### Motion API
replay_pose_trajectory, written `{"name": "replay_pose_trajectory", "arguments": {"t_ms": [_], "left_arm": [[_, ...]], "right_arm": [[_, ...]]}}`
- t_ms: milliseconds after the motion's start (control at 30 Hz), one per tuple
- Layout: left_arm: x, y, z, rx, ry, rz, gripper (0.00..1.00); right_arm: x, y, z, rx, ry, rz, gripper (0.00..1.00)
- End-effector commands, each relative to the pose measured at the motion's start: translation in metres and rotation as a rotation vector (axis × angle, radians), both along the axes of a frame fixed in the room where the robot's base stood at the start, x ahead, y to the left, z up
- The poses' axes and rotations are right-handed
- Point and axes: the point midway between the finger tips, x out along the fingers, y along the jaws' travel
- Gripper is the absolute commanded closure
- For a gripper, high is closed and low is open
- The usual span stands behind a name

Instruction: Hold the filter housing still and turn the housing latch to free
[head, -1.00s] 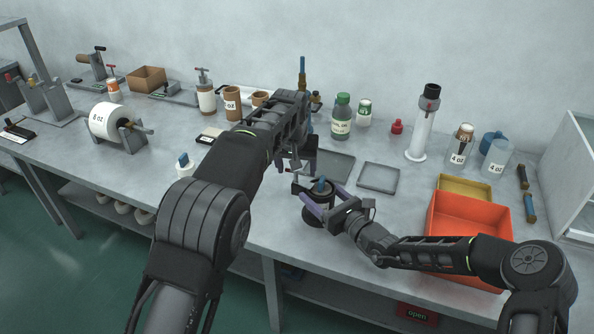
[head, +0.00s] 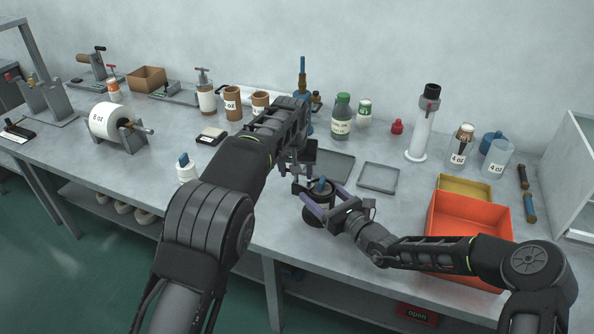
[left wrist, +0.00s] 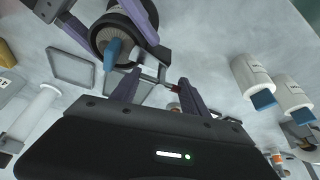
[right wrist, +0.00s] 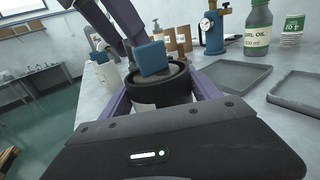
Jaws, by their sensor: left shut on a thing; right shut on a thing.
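The filter housing (head: 318,213) is a dark round body near the table's front edge, with a blue piece (head: 320,185) standing on its top. My right gripper (head: 325,205) is shut around the housing's sides; its fingers flank it in the right wrist view (right wrist: 160,98). My left gripper (head: 300,175) is just behind and left of the housing top, shut on what appears to be the housing latch. In the left wrist view its fingertips (left wrist: 158,78) are beside the housing (left wrist: 125,32), and the exact contact is unclear. The blue piece (left wrist: 113,52) lies outside those fingers.
Two shallow grey trays, one nearer (head: 336,166) and one to its right (head: 380,177), lie behind the housing. An orange bin (head: 470,225) stands close to my right forearm. Bottles such as the green-capped one (head: 342,118) stand along the wall.

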Motion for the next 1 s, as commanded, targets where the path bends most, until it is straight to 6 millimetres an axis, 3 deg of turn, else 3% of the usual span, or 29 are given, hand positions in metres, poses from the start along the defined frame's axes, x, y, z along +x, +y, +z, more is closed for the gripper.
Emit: {"name": "replay_pose_trajectory", "arguments": {"t_ms": [167,567,1000], "left_arm": [[-0.0013,-0.0049,0.0004,-0.007,0.001,-0.005,0.88],[-0.0018,-0.0078,0.0002,-0.008,0.004,0.049,0.88],[-0.0008,-0.0091,-0.0002,-0.009,0.005,0.336,0.88]], "right_arm": [[-0.0003,0.0013,0.0000,-0.001,0.001,0.002,0.94],[-0.0006,0.0020,0.0000,-0.001,0.000,0.003,0.94],[-0.0010,0.0031,0.0000,-0.001,0.000,0.005,0.94]]}}
